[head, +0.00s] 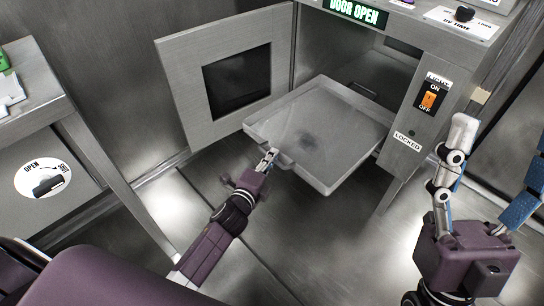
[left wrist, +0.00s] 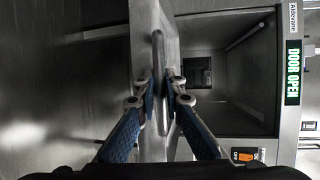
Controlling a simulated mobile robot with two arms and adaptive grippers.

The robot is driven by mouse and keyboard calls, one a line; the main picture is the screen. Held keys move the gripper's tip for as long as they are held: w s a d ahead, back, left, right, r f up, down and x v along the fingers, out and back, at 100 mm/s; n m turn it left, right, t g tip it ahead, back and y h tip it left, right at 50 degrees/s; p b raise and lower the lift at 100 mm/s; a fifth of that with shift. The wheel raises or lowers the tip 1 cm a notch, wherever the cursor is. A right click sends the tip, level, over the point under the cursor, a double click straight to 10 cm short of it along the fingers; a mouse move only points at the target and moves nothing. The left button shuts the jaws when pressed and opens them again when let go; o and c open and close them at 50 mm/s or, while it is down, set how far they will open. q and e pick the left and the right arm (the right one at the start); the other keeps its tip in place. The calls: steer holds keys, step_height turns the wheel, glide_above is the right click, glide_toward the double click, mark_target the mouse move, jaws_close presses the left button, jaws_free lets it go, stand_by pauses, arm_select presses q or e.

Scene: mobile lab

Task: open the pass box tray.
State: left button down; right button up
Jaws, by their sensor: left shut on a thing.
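The pass box tray (head: 325,130) is a shallow grey metal tray. It sticks out of the pass box opening, well beyond the front, and looks empty. My left gripper (head: 268,158) is at the tray's near front edge. In the left wrist view my left gripper (left wrist: 161,80) is shut on the tray's handle (left wrist: 159,108), with one finger on each side of the bar. The tray (left wrist: 148,20) appears edge-on there. My right gripper (head: 495,165) is at the right, its fingers spread wide, empty and apart from the tray.
The pass box door (head: 185,75) is swung open at the left. A sign (head: 356,12) reads DOOR OPEN. An orange ON/OFF switch (head: 429,99) and a LOCKED label (head: 407,141) are on the right post. A metal bench (head: 50,110) stands at the left. The floor below the tray is clear.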

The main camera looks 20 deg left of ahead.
arm_select(q)
steer(key=c, duration=2)
jaws_free()
steer(key=s, duration=0.4)
steer(key=s+r, duration=0.1)
steer(key=s, duration=0.3)
steer(key=s+a+r, duration=0.1)
steer(key=s, duration=0.2)
steer(key=shift+s+r, duration=0.1)
steer(key=shift+s, duration=0.3)
